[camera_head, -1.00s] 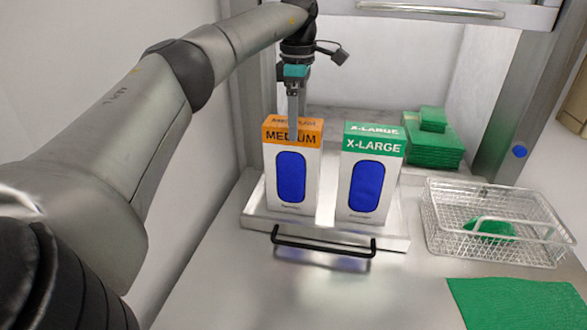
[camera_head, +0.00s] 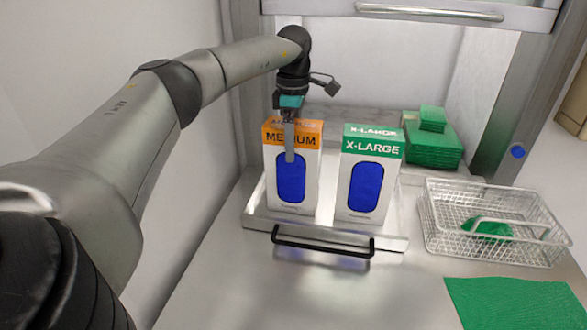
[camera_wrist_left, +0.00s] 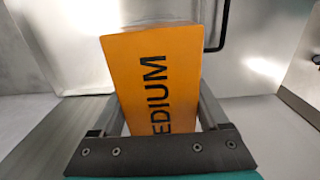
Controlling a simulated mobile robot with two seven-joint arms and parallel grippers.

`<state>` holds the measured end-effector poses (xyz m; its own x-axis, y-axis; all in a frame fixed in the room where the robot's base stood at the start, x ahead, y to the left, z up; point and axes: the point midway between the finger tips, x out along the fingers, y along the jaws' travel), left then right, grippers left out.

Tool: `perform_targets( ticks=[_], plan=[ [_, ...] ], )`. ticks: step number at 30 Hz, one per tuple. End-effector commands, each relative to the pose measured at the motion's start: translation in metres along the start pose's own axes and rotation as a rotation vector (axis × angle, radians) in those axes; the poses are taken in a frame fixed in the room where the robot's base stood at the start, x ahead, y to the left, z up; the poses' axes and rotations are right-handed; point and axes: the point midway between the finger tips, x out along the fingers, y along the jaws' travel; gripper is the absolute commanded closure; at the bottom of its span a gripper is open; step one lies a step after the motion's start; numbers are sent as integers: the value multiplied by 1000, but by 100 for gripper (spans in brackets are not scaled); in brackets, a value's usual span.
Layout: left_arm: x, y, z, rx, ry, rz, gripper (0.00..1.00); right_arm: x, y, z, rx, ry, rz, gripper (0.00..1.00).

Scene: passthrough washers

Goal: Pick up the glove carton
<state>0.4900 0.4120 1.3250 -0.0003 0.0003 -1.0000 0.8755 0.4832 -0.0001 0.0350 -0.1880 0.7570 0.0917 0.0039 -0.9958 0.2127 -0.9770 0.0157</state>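An orange-topped white glove carton marked MEDIUM (camera_head: 275,165) stands upright on the left of a metal tray. A green-topped carton marked X-LARGE (camera_head: 360,150) stands upright to its right, apart from it. My left gripper (camera_head: 289,155) points down over the MEDIUM carton, with one finger in front of its face; the other finger is hidden behind it. In the left wrist view, the carton's orange top (camera_wrist_left: 160,75) lies between the two spread fingers of the left gripper (camera_wrist_left: 160,105). Their contact with the carton is not clear. My right gripper is out of view.
The metal tray (camera_head: 258,220) has a black front handle (camera_head: 322,248). A wire basket (camera_head: 440,225) with a green item stands to the right, in front of a green stack (camera_head: 435,150). A green cloth (camera_head: 510,305) lies at front right. A raised hatch (camera_head: 450,15) hangs above.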

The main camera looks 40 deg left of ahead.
Motion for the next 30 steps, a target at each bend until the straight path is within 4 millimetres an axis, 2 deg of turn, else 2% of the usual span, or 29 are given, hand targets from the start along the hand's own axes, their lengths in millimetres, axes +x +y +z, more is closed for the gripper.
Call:
perform_targets(
  ticks=[2,18,30],
  plan=[
    [0,0,0,1,0,0,38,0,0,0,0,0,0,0],
    [-1,0,1,2,-1,0,99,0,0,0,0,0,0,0],
    [-2,0,1,2,-4,3,100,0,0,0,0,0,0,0]
  ],
)
